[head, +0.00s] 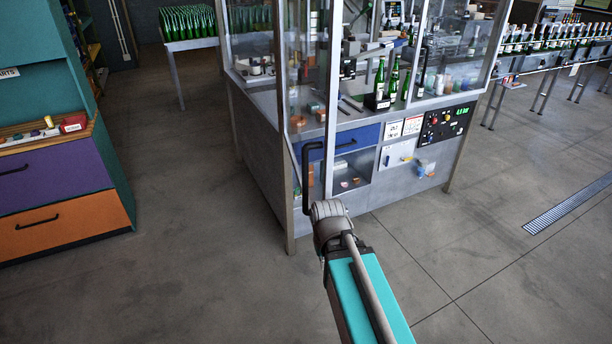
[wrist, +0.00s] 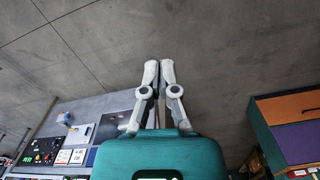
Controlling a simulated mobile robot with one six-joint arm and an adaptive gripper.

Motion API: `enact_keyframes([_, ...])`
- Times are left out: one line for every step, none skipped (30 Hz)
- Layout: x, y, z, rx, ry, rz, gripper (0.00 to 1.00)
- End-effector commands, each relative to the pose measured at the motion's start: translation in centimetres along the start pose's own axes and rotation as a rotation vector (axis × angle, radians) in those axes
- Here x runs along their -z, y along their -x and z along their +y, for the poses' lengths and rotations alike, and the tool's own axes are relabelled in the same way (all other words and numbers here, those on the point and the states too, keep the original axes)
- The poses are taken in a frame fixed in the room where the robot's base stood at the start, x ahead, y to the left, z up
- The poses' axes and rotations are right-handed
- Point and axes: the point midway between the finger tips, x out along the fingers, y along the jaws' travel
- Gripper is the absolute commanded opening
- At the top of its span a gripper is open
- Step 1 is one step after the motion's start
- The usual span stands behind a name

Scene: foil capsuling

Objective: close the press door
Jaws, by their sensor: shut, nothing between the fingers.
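The press (head: 400,150) is a grey metal cabinet with a glazed upper housing. Its door (head: 331,90), a clear pane in a metal frame, is at the near corner and overlaps the housing, so how far it stands open is hard to tell. A black bar handle (head: 306,180) hangs on it. My arm's end is just below and right of the handle in the head view and hides my fingers there. In the wrist view my gripper (wrist: 166,64) is shut and empty, its fingertips together over the floor. No contact with the handle is visible.
A teal drawer cabinet (head: 70,185) stands at left, with clear floor (head: 200,230) between it and the press. Green bottles stand on a table (head: 190,43) behind. The control panel (head: 447,122) is on the press front. A bottle line (head: 550,60) runs at the right.

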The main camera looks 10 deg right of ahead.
Motion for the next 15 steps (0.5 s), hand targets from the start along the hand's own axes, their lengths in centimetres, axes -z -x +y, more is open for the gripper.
enact_keyframes([0.3, 0.2, -0.1, -0.008, 0.019, -0.003, 0.00])
enact_keyframes([0.6, 0.3, -0.2, -0.015, 0.035, -0.006, 0.00])
enact_keyframes([0.9, 0.4, -0.3, -0.028, 0.062, -0.010, 0.00])
enact_keyframes([1.1, 0.6, -0.3, -0.038, 0.086, -0.014, 0.00])
enact_keyframes([1.5, 0.7, -0.5, -0.050, 0.113, -0.019, 0.00])
enact_keyframes([1.9, 1.0, -0.6, -0.069, 0.156, -0.027, 0.00])
enact_keyframes([2.3, 1.2, -0.8, -0.084, 0.191, -0.034, 0.00])
enact_keyframes([2.7, 1.4, -0.9, -0.100, 0.230, -0.043, 0.00])
enact_keyframes([3.3, 1.7, -1.1, -0.124, 0.283, -0.055, 0.00])
enact_keyframes([3.7, 1.9, -1.4, -0.142, 0.327, -0.064, 0.00])
enact_keyframes([4.2, 2.2, -1.6, -0.161, 0.372, -0.075, 0.00])
enact_keyframes([4.8, 2.6, -1.9, -0.187, 0.433, -0.092, 0.00])
enact_keyframes([5.2, 2.9, -2.2, -0.206, 0.477, -0.104, 0.00])
enact_keyframes([5.7, 3.1, -2.4, -0.224, 0.520, -0.117, 0.00])
enact_keyframes([6.3, 3.5, -2.8, -0.249, 0.579, -0.135, 0.00])
